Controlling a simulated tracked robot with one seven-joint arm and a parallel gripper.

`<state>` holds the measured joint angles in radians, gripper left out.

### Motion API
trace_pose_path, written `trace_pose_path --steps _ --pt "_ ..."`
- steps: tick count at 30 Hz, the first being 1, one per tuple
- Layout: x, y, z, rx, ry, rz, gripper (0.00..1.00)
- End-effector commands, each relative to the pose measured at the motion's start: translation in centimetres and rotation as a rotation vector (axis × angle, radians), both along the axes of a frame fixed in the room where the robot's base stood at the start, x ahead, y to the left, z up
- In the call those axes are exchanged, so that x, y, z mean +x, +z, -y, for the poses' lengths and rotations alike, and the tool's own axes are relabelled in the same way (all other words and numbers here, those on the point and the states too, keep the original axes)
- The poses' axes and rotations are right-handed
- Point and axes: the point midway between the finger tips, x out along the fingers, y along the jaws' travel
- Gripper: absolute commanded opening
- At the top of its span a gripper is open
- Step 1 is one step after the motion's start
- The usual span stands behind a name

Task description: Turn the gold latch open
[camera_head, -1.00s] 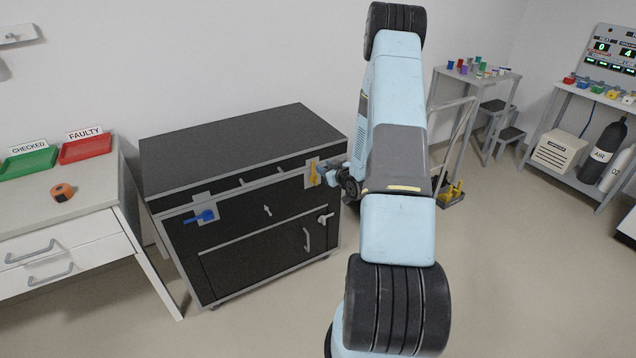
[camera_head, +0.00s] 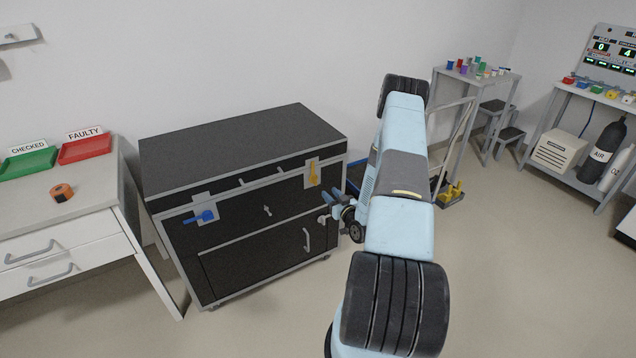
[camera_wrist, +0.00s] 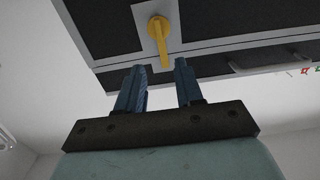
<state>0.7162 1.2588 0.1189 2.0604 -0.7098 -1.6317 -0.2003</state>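The gold latch (camera_head: 314,173) is on a pale plate at the right of the black chest's (camera_head: 240,150) front. Its handle stands about vertical in the head view. In the wrist view the gold latch (camera_wrist: 161,42) shows a round pivot, with its handle extending from there toward my fingers. My gripper (camera_head: 327,205) is just below and right of the latch in the head view, apart from it. In the wrist view my gripper (camera_wrist: 160,70) has its two blue fingers spread with nothing between them.
A blue latch (camera_head: 203,217) lies about level at the chest's left. A grey handle (camera_head: 307,239) is on the lower front. A white drawer table (camera_head: 90,215) with red (camera_head: 86,150) and green (camera_head: 28,162) trays stands left. Floor in front is clear.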

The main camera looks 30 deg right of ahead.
Motion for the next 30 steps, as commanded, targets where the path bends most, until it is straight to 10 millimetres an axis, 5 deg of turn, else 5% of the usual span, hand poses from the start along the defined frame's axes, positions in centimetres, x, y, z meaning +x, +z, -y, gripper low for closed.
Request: trace_pose_path --steps 15,30 --pt "8.5 0.0 -0.4 -0.001 0.002 0.000 0.36" --pt "10.2 0.0 -0.4 0.000 0.001 -0.001 0.36"
